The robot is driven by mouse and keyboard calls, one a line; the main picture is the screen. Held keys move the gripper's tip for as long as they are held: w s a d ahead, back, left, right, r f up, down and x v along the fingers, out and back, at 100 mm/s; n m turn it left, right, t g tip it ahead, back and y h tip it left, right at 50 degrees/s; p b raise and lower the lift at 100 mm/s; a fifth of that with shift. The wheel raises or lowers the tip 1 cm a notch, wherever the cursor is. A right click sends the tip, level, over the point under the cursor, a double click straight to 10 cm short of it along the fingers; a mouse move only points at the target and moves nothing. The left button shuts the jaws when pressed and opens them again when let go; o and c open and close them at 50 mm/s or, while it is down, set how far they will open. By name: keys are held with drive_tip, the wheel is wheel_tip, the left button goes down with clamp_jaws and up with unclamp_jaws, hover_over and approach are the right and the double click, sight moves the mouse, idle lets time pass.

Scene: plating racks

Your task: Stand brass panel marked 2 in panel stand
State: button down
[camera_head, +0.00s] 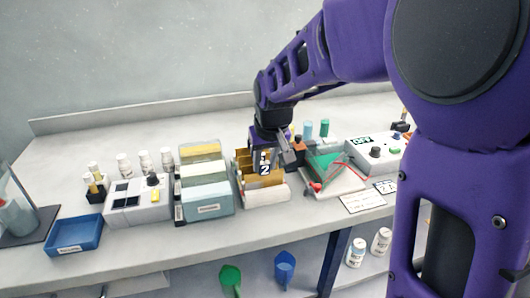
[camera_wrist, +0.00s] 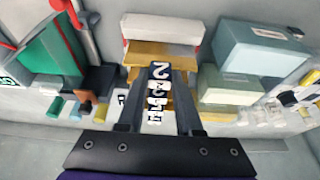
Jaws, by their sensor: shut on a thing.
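My gripper (camera_head: 272,150) points down over the panel stand (camera_head: 268,196), a pale tray-like rack holding brass panels. It is shut on the brass panel marked 2 (camera_head: 264,163), whose dark label with a white 2 faces the head camera. In the wrist view, the label of the marked panel (camera_wrist: 158,72) shows between the fingertips (camera_wrist: 158,80). Other brass panels (camera_head: 241,160) stand beside and behind it. The stand's pale end (camera_wrist: 160,28) shows beyond the brass in the wrist view. Whether the held panel's lower edge sits in a slot is hidden.
Pale green and blue-grey boxes (camera_head: 207,201) stand close left of the stand. A tray with a green piece and red-handled tool (camera_head: 335,172) lies close right. A blue bin (camera_head: 73,235) and a white device (camera_head: 138,204) are farther left. The bench's back is clear.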

drive_tip(key=c, duration=0.5)
unclamp_jaws()
drive_tip(key=shift+r, duration=0.15)
